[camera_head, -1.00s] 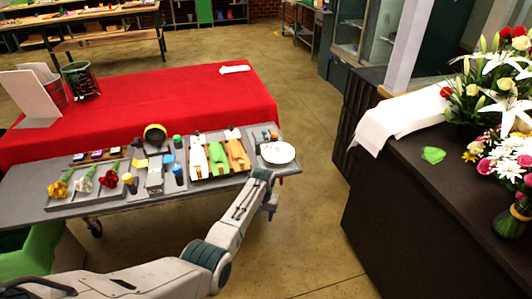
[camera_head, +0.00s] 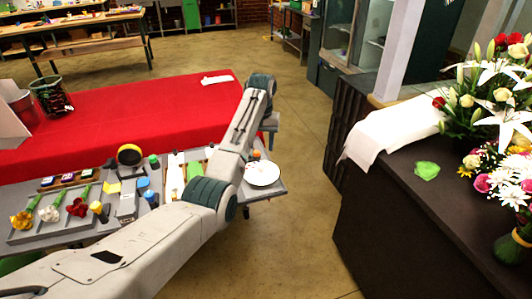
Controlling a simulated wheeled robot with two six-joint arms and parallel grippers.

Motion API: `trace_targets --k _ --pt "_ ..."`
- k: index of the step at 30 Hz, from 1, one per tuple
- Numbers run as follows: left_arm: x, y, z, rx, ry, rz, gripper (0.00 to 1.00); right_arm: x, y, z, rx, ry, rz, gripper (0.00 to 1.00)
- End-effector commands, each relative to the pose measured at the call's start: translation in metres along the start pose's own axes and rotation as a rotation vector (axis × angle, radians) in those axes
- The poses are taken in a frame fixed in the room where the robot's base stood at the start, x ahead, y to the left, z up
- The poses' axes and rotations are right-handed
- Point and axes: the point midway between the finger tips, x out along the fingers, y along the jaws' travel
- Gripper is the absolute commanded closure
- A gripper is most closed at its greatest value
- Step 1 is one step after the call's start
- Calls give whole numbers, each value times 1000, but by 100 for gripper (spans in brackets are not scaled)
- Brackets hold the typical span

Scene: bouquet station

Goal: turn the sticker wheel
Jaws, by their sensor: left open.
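A white round disc (camera_head: 262,174), which looks like the sticker wheel, lies flat at the right end of the grey work table (camera_head: 235,195). Small marks on its face are too small to read. My left arm reaches across the table from the lower left. My left gripper (camera_head: 269,138) is open, above and behind the disc in the picture and apart from it. Its fingers are small and partly hidden by the wrist. My right gripper is not in view.
A tray (camera_head: 25,238) with several flowers, a black-and-yellow roll (camera_head: 130,155) and small bottles share the table. My arm hides part of the coloured holders. A red-covered table (camera_head: 110,115) stands behind. A dark counter (camera_head: 400,200) with bouquets stands right, across open floor.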

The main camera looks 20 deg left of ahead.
Motion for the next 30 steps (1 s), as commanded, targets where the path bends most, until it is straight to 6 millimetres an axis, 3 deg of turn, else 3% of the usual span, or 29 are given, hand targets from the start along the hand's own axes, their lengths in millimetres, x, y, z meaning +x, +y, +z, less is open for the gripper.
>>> trace_targets --k 2,5,15,21,26,30 --pt "-10 1 0 -1 -2 0 51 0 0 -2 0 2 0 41" --pt "-8 1 0 -1 -5 -1 51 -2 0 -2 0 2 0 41" --pt "51 1 1 -1 -7 -1 51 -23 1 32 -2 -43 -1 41" --pt "82 1 1 -1 -6 -1 51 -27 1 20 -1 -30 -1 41" --pt "93 1 0 -1 -3 0 51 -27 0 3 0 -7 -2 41" --pt "95 1 0 -1 -2 0 51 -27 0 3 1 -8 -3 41"
